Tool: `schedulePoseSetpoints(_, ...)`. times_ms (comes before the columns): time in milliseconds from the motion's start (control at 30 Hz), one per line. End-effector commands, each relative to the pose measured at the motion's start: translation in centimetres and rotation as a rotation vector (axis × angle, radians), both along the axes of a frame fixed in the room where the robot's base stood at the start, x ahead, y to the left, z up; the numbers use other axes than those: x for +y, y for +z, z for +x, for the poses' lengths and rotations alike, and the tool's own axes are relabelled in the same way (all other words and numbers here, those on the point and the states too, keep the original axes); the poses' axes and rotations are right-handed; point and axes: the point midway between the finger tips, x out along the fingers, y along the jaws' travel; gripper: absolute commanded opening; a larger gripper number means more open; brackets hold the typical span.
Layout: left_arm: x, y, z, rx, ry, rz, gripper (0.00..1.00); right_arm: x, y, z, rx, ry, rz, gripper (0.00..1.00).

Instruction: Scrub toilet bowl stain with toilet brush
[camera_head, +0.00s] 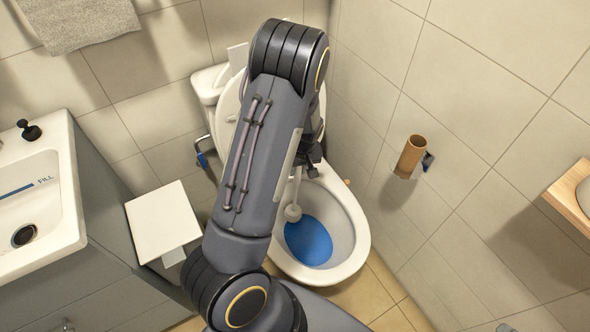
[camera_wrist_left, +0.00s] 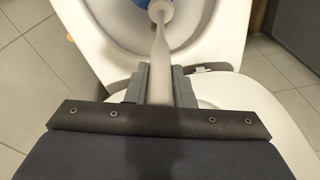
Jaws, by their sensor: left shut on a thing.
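The white toilet (camera_head: 347,222) stands against the back wall with its lid raised, and blue water (camera_head: 309,241) lies in its bowl. My left gripper (camera_head: 308,162) is over the back of the bowl, partly hidden by my arm. It is shut on the handle of the white toilet brush (camera_head: 293,211), whose head points down at the left edge of the blue water. In the left wrist view the brush handle (camera_wrist_left: 159,75) runs between the fingers (camera_wrist_left: 158,84) toward the bowl. I cannot tell whether the head touches the bowl. No stain is discernible. My right gripper is not in view.
A sink (camera_head: 62,205) on a grey cabinet stands at the left. A white square-topped bin (camera_head: 162,221) stands between cabinet and toilet. A cardboard roll (camera_head: 411,155) sticks out from the right wall. A wooden shelf (camera_head: 572,200) is at the far right.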

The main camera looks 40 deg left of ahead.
Motion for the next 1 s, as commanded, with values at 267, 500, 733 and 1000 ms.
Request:
schedulePoseSetpoints(267, -0.2, -0.2, 1.0, -0.001, -0.001, 0.000, 0.00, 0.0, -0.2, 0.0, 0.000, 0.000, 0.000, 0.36)
schedulePoseSetpoints(500, -0.3, -0.2, 1.7, 0.000, 0.001, 0.000, 0.00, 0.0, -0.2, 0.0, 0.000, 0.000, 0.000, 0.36)
schedulePoseSetpoints(733, -0.5, -0.4, 2.7, -0.002, 0.001, 0.001, 0.00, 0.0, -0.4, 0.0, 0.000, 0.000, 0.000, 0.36)
schedulePoseSetpoints(1000, -0.4, -0.3, 2.9, -0.006, 0.001, 0.000, 0.00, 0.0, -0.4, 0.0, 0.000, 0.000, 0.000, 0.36)
